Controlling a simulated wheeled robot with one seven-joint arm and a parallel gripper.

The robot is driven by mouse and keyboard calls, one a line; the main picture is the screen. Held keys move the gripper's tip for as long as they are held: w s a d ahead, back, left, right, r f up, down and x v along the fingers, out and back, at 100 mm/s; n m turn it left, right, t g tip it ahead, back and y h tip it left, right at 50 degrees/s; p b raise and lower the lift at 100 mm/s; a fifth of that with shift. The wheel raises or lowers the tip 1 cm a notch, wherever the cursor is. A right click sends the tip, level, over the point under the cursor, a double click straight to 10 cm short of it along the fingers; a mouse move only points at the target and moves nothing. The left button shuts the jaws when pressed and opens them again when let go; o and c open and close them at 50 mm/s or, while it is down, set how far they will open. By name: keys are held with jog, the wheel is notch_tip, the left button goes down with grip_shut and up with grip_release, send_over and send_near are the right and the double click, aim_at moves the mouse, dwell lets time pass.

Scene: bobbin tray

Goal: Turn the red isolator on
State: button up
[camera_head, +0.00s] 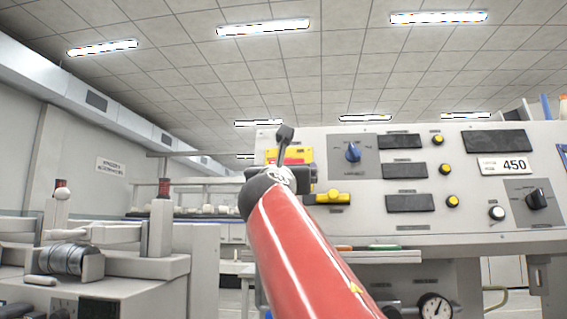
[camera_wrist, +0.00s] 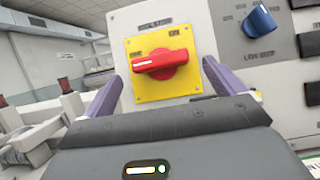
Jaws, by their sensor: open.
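The red isolator (camera_wrist: 158,64) is a red rotary handle on a square yellow plate, fixed to the pale panel. In the wrist view its handle lies about level, with its light-edged end to the left, near a label that seems to read OFF. An ON label is at the plate's upper right. In the head view the yellow plate (camera_head: 301,155) shows partly behind my arm. My gripper (camera_wrist: 163,72) is open, with its two purple fingers on either side of the plate's lower part in the wrist view. The handle is between them in the picture, and I see no contact.
A blue knob (camera_head: 352,152) is on a grey plate right of the isolator. Yellow buttons, dark displays and a black knob (camera_head: 537,200) fill the panel further right. A yellow-handled part (camera_head: 333,197) sits below the isolator. Machinery (camera_head: 150,250) stands at left.

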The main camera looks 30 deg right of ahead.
jog(key=x, duration=0.2)
jog(key=shift+w+d+r+p, duration=0.1)
jog(key=shift+w+d+p, duration=0.15)
jog(key=shift+p, duration=0.1)
jog(key=c, duration=1)
jog(key=shift+a, duration=0.1)
